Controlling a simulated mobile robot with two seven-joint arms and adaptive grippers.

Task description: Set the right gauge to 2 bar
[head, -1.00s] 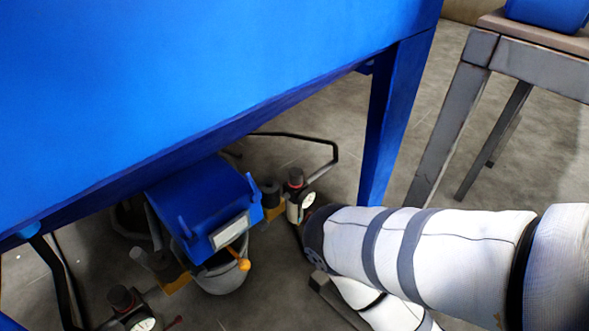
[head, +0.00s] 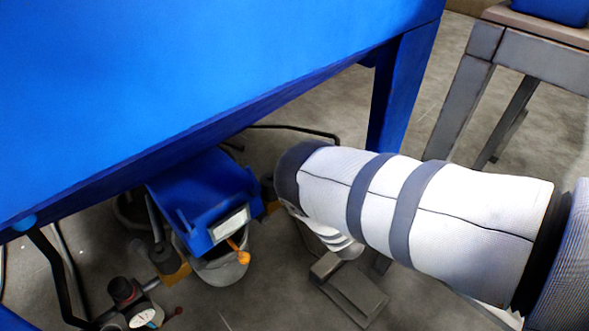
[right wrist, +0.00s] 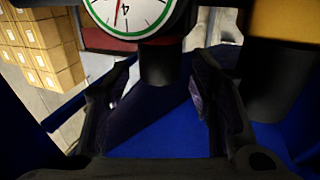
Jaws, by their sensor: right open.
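The right gauge (right wrist: 125,14) shows at the top of the right wrist view, cut off by the frame. It has a white face, a green rim and a thin red needle beside an upside-down 4. A dark cylindrical knob (right wrist: 158,66) hangs below it. My right gripper (right wrist: 160,82) is open. Its two dark fingers stand apart on either side of the knob's lower end; I cannot tell if they touch it. In the head view my right arm hides this gauge and the gripper. A second gauge (head: 142,318) is at the lower left. My left gripper is not in view.
The large blue cabinet (head: 190,75) overhangs the fittings, with a blue leg (head: 405,95) behind my arm. A blue box-shaped part (head: 205,195) sits over a grey bucket (head: 222,268). A dark pedal-like object (head: 350,292) lies on the floor. A yellow-and-black part (right wrist: 285,50) is close right.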

